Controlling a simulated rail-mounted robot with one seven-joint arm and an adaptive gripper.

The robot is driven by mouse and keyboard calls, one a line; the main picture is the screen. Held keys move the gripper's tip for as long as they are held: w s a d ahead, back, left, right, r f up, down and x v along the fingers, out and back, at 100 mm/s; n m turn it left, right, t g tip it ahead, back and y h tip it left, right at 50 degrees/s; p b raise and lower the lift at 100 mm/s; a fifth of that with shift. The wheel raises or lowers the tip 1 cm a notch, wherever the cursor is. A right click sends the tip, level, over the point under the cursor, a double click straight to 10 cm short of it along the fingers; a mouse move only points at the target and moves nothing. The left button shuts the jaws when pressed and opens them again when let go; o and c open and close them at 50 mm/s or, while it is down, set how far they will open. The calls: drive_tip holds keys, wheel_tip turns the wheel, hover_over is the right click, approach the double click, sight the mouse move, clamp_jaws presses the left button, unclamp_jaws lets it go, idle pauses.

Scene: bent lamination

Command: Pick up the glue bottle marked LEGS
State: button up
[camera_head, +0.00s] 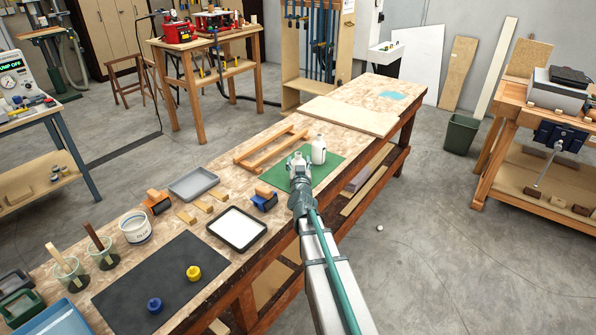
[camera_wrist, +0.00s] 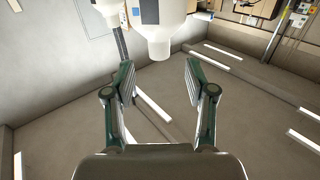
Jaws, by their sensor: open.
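Two white bottles stand on the green mat (camera_head: 328,167) on the long workbench in the head view. One bottle (camera_head: 318,150) is clear to see; the other (camera_head: 297,159) is largely hidden by my gripper (camera_head: 300,172). No LEGS mark can be read. In the wrist view, my gripper (camera_wrist: 160,80) is open and empty. A large white bottle (camera_wrist: 163,32) shows beyond the fingertips, roughly in line with the gap, its narrow end pointing down in the picture. Another white bottle (camera_wrist: 107,10) is to its left, cut by the top edge.
A wooden frame (camera_head: 270,147) lies behind the mat. An orange and blue block (camera_head: 264,199), a grey tray (camera_head: 194,183) and a white-filled tray (camera_head: 237,229) are to its left. A glue tub (camera_head: 135,227) stands further left. A bare board (camera_head: 348,116) lies beyond the mat.

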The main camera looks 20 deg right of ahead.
sight(298, 156)
drive_tip(key=x, duration=0.5)
drive_tip(key=shift+w+d+p, duration=0.15)
drive_tip(key=shift+w+p, duration=0.2)
drive_tip(key=shift+s, duration=0.1)
clamp_jaws()
